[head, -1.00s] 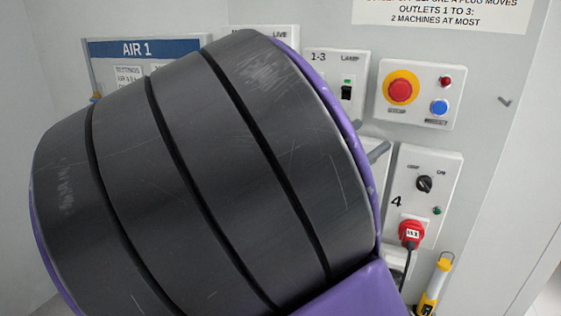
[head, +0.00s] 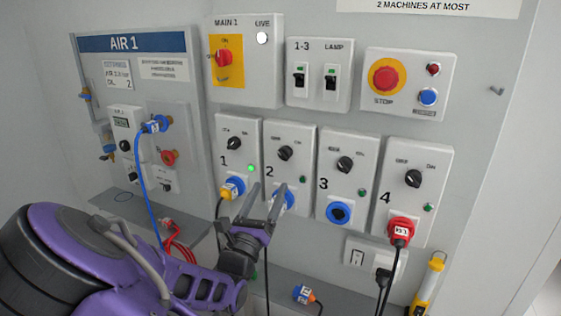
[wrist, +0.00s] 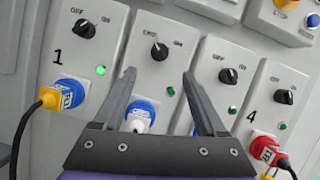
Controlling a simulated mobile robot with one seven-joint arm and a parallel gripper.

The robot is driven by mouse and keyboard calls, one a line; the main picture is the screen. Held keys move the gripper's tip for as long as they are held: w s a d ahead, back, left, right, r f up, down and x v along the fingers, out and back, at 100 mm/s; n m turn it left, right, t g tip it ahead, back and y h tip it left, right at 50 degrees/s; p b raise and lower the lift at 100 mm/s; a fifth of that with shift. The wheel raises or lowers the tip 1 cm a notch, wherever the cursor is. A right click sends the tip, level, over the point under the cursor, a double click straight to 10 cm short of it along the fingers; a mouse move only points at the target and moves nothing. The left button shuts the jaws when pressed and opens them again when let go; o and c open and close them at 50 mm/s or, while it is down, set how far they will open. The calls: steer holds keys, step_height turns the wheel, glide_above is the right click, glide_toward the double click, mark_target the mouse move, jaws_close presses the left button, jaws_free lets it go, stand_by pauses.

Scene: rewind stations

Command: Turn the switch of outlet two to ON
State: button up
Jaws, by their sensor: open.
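Outlet two is a light grey box (head: 299,171) with a black rotary switch (head: 285,153) near its top; the switch also shows in the wrist view (wrist: 159,51). OFF is marked at its left and ON at its right; I cannot tell its pointer direction surely. Its small lamp (wrist: 170,91) looks dark green, unlit. My gripper (head: 268,189) is open and empty, in front of the lower part of outlets one and two. In the wrist view, its fingertips (wrist: 158,75) lie below the switch, one each side.
Outlet one (head: 238,150) has a bright green lamp and a yellow plug (head: 230,189). Outlet three (head: 339,212) has a blue socket; outlet four holds a red plug (head: 400,230). Lamp switches (head: 320,75) and a red stop button (head: 385,75) are above. Cables hang below.

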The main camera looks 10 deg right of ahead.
mark_target(282, 158)
steer(key=x, duration=1)
steer(key=shift+w+r+b, duration=0.1)
steer(key=shift+w+b, duration=0.15)
steer(key=shift+b, duration=0.1)
jaws_close()
